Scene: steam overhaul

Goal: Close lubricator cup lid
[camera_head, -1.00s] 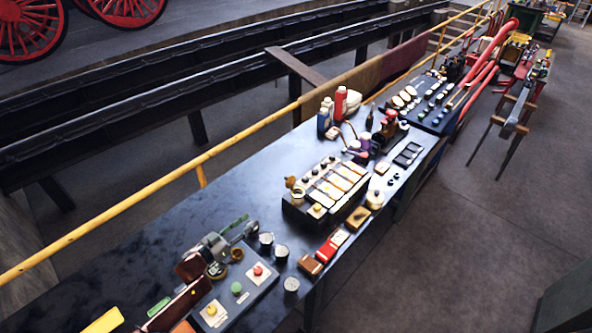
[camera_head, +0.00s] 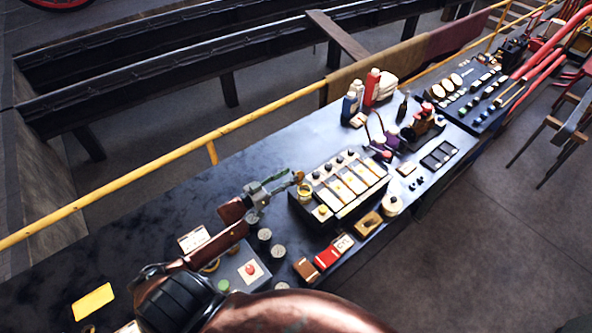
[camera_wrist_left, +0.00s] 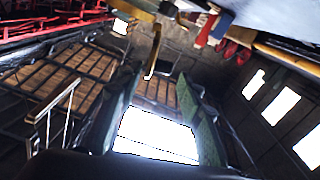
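The lubricator (camera_head: 345,190) is a dark box with a row of cream panels on the bench. A small brass cup (camera_head: 304,191) stands at its left corner. Its orange-brown lid (camera_head: 298,177) appears raised at the cup's back left edge, so the cup looks open. My left gripper (camera_head: 287,181) reaches in from the left, with its fingertips close beside the lid. Whether they touch it I cannot tell. In the left wrist view, the two green-padded fingers (camera_wrist_left: 160,110) are apart with nothing clear between them. My right gripper is not in view.
Red and blue bottles (camera_head: 372,87) stand at the back. A yellow rail (camera_head: 165,162) runs behind the bench. A red box (camera_head: 327,257) lies at the front edge.

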